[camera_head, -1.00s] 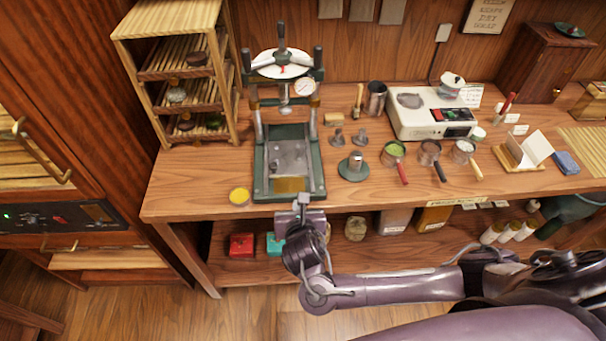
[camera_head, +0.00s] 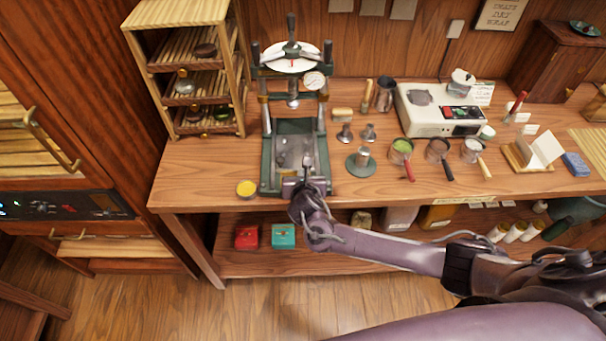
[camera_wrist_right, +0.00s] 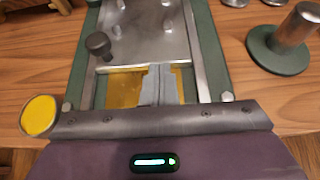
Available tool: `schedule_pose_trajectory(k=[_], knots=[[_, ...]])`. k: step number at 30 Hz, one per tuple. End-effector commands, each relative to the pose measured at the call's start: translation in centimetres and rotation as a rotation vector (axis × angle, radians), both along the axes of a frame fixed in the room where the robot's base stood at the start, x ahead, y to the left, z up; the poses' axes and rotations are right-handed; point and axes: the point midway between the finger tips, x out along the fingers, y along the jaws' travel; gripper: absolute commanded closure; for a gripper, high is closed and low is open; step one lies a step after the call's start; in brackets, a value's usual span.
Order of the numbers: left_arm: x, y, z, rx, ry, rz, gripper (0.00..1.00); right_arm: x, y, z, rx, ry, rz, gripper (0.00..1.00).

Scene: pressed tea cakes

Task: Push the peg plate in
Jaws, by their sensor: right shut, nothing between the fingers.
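The peg plate (camera_head: 290,138) is a grey metal plate with short upright pegs, lying in the green-framed bed of the press (camera_head: 267,165). In the right wrist view the peg plate (camera_wrist_right: 150,28) lies between two side rails, with a dark round knob (camera_wrist_right: 98,42) near its front left corner. A brass-coloured strip (camera_wrist_right: 122,88) shows in front of it. My right gripper (camera_head: 306,162) is shut and empty at the front of the bed. Its closed fingers (camera_wrist_right: 160,82) point at the plate's front edge; I cannot tell whether they touch. My left gripper is not in view.
A yellow-topped round tin (camera_head: 246,188) stands left of the press. A metal tamper on a green base (camera_head: 361,162) stands to its right, near several handled cups. The press uprights and dial gauge (camera_head: 315,80) rise behind. A bamboo rack (camera_head: 172,65) stands at the left.

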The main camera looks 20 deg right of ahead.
Motion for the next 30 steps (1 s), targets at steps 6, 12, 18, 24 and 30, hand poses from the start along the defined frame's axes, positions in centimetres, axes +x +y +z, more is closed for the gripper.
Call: schedule_pose_trajectory(k=[6,12,18,24,30], knots=[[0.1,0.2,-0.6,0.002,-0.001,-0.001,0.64,1.1,-0.3,-0.1,-0.001,-0.004,-0.001,1.0],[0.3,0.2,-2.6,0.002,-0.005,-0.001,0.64,5.5,-1.6,-0.4,-0.002,-0.006,-0.002,1.0],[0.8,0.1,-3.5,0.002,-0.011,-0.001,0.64,7.8,-2.2,-0.2,-0.001,-0.002,-0.001,1.0],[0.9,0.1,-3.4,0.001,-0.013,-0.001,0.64,7.9,-2.3,0.0,0.0,-0.001,-0.001,1.0],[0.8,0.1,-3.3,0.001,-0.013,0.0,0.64,7.9,-2.3,0.0,-0.001,-0.001,-0.001,1.0]])
